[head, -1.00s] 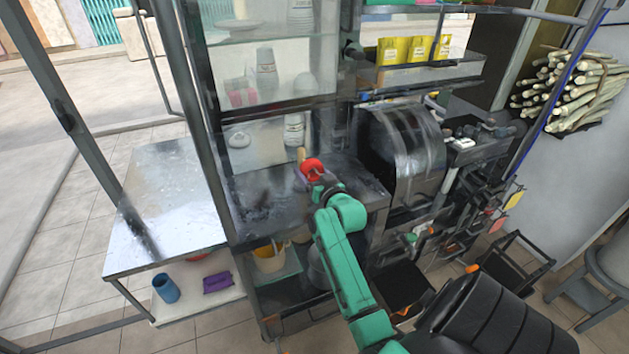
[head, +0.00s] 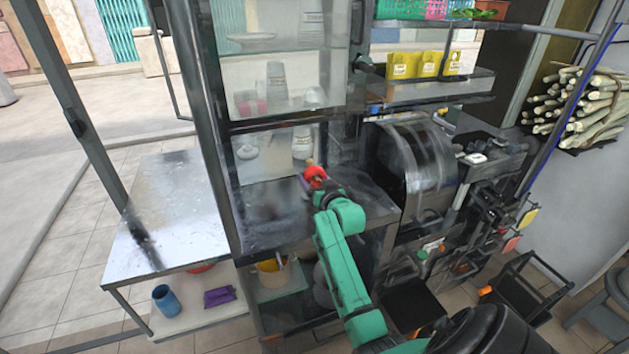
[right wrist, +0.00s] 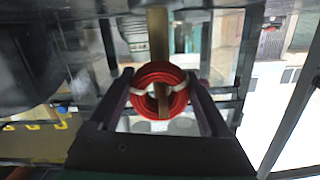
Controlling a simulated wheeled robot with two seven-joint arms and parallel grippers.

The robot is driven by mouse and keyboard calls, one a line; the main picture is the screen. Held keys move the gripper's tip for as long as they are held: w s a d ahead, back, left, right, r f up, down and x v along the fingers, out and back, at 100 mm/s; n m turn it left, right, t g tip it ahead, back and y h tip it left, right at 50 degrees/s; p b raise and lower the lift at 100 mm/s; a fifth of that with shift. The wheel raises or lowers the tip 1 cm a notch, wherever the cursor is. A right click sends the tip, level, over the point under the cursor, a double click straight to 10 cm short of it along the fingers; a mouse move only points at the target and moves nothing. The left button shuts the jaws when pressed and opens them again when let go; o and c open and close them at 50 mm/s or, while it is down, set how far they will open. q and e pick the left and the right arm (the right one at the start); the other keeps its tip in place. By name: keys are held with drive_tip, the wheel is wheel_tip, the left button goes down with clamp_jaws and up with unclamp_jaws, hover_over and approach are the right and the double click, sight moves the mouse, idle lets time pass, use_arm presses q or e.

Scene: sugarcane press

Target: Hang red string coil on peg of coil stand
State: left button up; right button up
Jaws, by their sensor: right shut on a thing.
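The red string coil (head: 315,173) is held by my right gripper (head: 314,181) above the dark worktop, in the middle of the head view. In the right wrist view the coil (right wrist: 160,73) is a round ring with pale ties, gripped between the two fingers (right wrist: 160,92). A wooden upright (right wrist: 157,35), apparently part of the coil stand, shows above the coil and through its hole. Its tip (head: 309,162) shows just behind the coil in the head view. I cannot tell whether the peg passes through the coil; the stand's base is hidden. My left gripper is not in view.
A glass cabinet (head: 283,60) with cups stands behind the worktop (head: 265,207). The press drum (head: 430,160) is to the right. A metal side table (head: 170,215) is at left. Yellow packets (head: 428,64) sit on a shelf above. Sugarcane stalks (head: 580,105) are stacked at far right.

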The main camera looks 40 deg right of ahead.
drive_tip(key=o, duration=1.1)
drive_tip(key=b+v, duration=0.3)
drive_tip(key=v, duration=1.1)
drive_tip(key=shift+s, duration=0.3)
